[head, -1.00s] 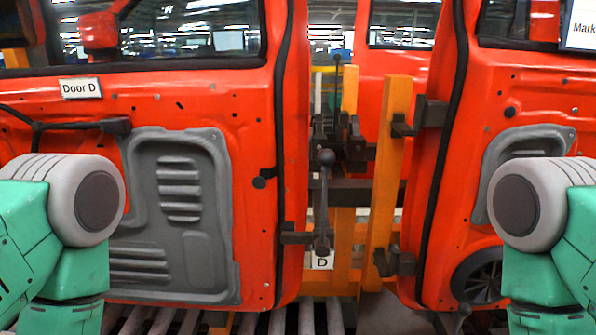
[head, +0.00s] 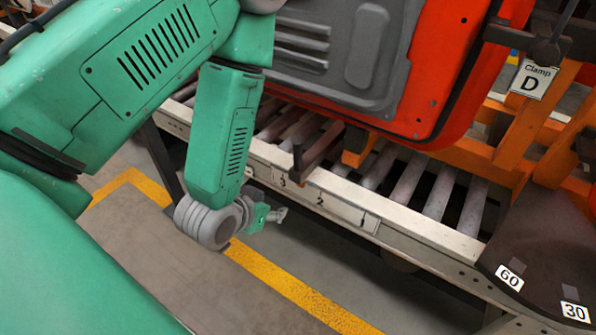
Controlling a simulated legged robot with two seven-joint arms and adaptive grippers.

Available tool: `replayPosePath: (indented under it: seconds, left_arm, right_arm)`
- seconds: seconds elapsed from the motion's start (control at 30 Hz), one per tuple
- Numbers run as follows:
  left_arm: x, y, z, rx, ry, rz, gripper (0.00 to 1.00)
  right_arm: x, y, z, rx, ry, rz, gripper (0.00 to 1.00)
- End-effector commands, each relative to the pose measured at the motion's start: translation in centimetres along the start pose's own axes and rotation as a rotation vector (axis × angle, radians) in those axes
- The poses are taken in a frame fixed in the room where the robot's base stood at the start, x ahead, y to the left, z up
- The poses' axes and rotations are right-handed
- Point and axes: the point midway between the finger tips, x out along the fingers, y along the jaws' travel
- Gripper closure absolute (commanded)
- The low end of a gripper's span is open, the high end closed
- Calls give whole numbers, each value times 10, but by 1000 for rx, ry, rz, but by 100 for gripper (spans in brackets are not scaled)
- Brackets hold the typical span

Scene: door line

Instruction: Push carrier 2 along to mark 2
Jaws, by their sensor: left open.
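A red door (head: 440,80) with a grey inner panel (head: 345,50) stands over the roller line. An orange frame (head: 520,130) at its right bears a tag reading Clamp D (head: 533,79). No carrier number is readable, so I cannot tell whether this is carrier 2. Small marks run along the pale front rail, including mark 2 (head: 320,201). A dark bar (head: 318,148) with an upright end sticks out over the rail near the marks. My left gripper (head: 281,214) is open, in front of and below the rail, apart from the bar. My right gripper is out of view.
The pale rail (head: 425,237) edges the grey rollers (head: 408,185). A dark plate (head: 550,255) with labels 60 and 30 stands at the lower right. A yellow floor line (head: 290,285) runs below; the floor around it is clear.

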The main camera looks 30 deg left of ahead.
Motion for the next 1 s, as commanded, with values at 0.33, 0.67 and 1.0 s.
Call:
replayPosePath:
  seconds: [0.33,0.67,1.0]
  left_arm:
    - [62,-18,-20,-46,424,-56,58]
    - [70,-34,-36,-68,715,-104,58]
    - [83,-38,-55,-71,763,-111,58]
  right_arm:
    - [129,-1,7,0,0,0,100]
    - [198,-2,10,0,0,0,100]
    - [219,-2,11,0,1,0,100]
